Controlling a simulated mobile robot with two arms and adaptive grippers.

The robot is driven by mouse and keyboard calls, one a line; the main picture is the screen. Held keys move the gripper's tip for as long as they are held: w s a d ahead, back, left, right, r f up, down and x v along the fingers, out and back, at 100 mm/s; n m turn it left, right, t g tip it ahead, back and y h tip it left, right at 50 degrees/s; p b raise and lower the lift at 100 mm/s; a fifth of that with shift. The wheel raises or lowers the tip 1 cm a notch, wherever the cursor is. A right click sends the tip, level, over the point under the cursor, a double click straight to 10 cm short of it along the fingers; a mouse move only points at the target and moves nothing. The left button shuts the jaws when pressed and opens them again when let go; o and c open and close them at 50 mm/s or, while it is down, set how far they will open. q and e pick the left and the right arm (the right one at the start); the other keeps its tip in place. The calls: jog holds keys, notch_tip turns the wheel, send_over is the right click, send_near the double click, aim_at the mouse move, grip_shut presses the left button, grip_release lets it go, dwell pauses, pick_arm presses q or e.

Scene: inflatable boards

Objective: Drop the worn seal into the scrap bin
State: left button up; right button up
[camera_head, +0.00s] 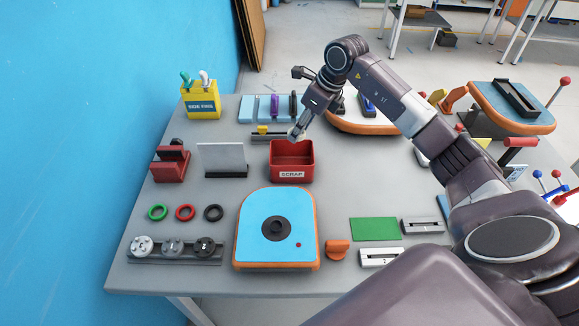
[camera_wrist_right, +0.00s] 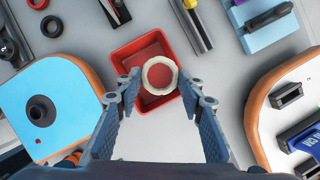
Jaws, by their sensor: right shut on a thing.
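The worn seal (camera_wrist_right: 145,78), a pale cream ring, is held at the fingertips of my right gripper (camera_wrist_right: 160,88) in the right wrist view. In the head view the right gripper (camera_head: 298,131) hangs over the back of the red scrap bin (camera_head: 292,176), and the seal is a small pale spot at its tips. In the wrist view the scrap bin (camera_wrist_right: 125,62) lies below the ring, and its red floor shows through the ring. The visible part of the bin is empty. My left gripper is not in view.
A blue-and-orange board (camera_head: 256,215) with a black valve lies in front of the bin. Green (camera_head: 157,212), red (camera_head: 185,212) and black (camera_head: 214,212) rings lie to its left. A clear upright panel (camera_head: 222,158) stands left of the bin. A black rail (camera_head: 267,138) lies behind it.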

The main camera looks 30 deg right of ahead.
jog(key=o, duration=0.9)
jog(key=shift+o, duration=0.2)
jog(key=shift+r, duration=0.1)
jog(key=v, duration=1.2)
jog(key=shift+d, duration=0.1)
